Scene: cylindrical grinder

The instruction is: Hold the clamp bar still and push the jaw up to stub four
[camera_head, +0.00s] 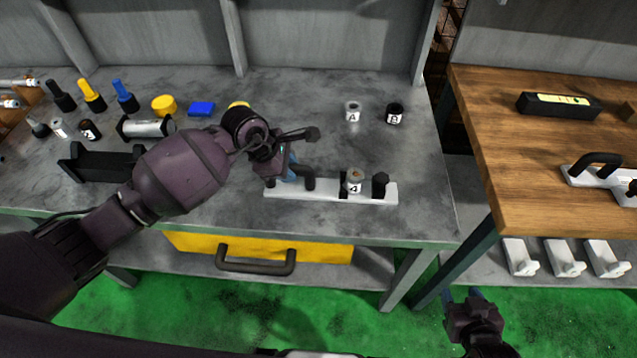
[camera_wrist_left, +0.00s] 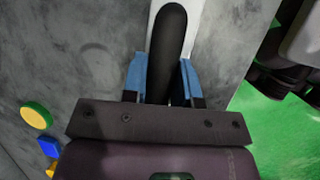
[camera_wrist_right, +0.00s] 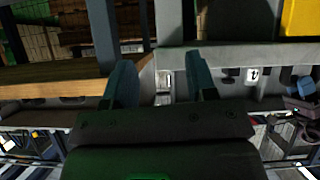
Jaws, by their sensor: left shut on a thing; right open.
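The clamp bar (camera_head: 325,190) is a white bar near the front edge of the grey bench, with a black handle (camera_head: 309,177) at its left end. My left gripper (camera_head: 288,168) is shut on that handle; the left wrist view shows the blue fingers on both sides of the handle (camera_wrist_left: 170,45). A grey stub (camera_head: 354,180) with a white label stands on the bar; I cannot read its number surely. A black upright piece (camera_head: 380,185), apparently the jaw, is right of the stub, with a gap. My right gripper (camera_head: 462,293) is open and empty, low in front of the bench.
Stubs marked A (camera_head: 352,111) and B (camera_head: 394,113) stand behind the bar. Coloured bottles (camera_head: 91,95), a black cradle (camera_head: 105,162) and a blue block (camera_head: 201,108) are at left. A wooden table (camera_head: 535,160) is at right. A yellow drawer (camera_head: 200,245) is below.

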